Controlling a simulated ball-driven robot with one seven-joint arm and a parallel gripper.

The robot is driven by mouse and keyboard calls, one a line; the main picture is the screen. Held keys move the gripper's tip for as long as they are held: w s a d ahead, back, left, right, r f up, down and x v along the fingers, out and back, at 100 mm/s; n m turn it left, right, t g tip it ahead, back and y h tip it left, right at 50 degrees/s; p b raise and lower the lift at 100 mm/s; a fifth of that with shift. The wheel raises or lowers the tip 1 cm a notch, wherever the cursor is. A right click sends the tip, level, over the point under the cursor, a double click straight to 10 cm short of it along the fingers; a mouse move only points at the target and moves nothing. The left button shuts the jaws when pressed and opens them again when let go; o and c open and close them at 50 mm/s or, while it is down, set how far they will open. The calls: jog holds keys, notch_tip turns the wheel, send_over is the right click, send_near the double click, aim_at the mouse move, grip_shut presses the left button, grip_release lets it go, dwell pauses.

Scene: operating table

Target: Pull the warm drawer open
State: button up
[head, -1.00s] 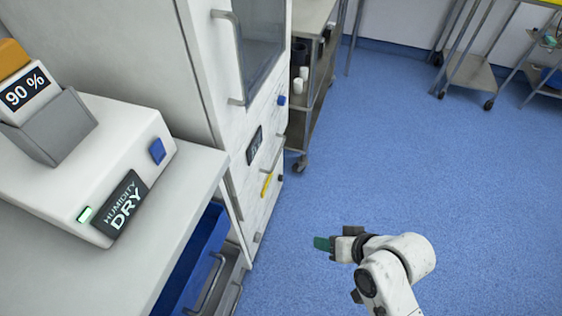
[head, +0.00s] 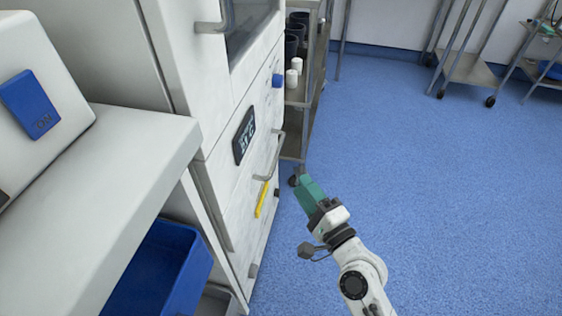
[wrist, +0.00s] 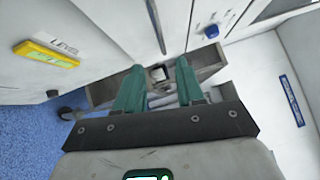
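The white cabinet (head: 232,185) stands left of my gripper in the head view. Its lower front carries a dark display (head: 244,135), a grey bar handle (head: 273,163) and a yellow label (head: 262,199). Which front is the warm drawer I cannot read; no drawer in this front looks pulled out. My gripper (head: 307,182), with green fingers, is just right of the handle, over the floor, and appears apart from it. In the wrist view my gripper (wrist: 157,72) has its fingers spread, with nothing seen held. The yellow label (wrist: 50,53) shows there at the left.
A metal trolley (head: 318,95) with cups stands beyond the cabinet. A white counter (head: 110,180) juts out at the left, with a blue bin (head: 165,268) below it. Blue floor (head: 450,200) is open on the right. A blue knob (head: 277,80) protrudes from the cabinet.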

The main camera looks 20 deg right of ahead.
jog(key=p+x, duration=0.1)
jog(key=x, duration=0.9)
jog(key=shift+w, duration=0.4)
jog(key=shift+c, duration=0.5)
grip_shut()
